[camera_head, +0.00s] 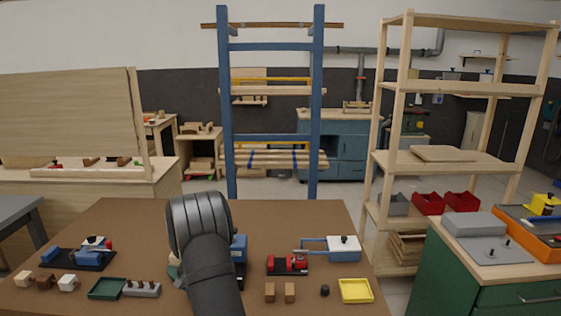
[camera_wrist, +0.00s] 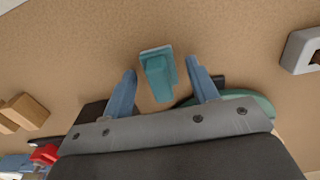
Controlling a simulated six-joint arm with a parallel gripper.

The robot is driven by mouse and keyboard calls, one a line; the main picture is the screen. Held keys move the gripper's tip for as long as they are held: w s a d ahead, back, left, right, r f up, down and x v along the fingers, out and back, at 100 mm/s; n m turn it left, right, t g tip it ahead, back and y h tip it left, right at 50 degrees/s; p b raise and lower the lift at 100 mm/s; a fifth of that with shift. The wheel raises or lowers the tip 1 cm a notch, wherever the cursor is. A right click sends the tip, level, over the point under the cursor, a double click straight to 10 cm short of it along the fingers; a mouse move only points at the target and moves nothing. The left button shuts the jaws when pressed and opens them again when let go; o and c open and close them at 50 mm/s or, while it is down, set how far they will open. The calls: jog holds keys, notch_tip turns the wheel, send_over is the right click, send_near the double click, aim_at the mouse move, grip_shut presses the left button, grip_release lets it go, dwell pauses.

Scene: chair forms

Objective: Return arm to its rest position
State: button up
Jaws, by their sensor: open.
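My arm (camera_head: 203,250) reaches over the brown table (camera_head: 125,215) in the head view, its dark rounded joint raised near the table's middle. It hides my gripper there. In the wrist view my gripper (camera_wrist: 161,65) is open, with two blue fingers spread apart. A teal block (camera_wrist: 158,82) shows between and just beyond the fingertips. It seems to rest on the table, and no finger is seen touching it. A green rounded thing (camera_wrist: 262,103) is partly hidden behind the gripper body.
Near the arm on the table are a blue part (camera_head: 239,247), a red part on a dark base (camera_head: 288,264), a blue-and-white fixture (camera_head: 343,248), a yellow tray (camera_head: 356,290) and a green tray (camera_head: 108,288). A wooden shelf (camera_head: 440,160) stands right. The table's back middle is clear.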

notch_tip(320, 180, up, 12)
jog(key=f, duration=0.1)
notch_tip(320, 180, down, 12)
jog(key=shift+r, duration=0.15)
jog(key=r, duration=0.5)
jog(key=shift+d, duration=0.35)
jog(key=s+d+r, duration=0.1)
jog(key=d+r, duration=0.5)
jog(key=d, duration=0.4)
jog(key=w+a, duration=0.4)
jog(key=a, duration=0.5)
jog(key=w+a+f, duration=0.1)
jog(key=w+a, duration=0.3)
jog(key=a, duration=0.6)
jog(key=shift+w+a+f, duration=0.15)
jog(key=shift+w+a, duration=0.15)
jog(key=shift+w, duration=0.05)
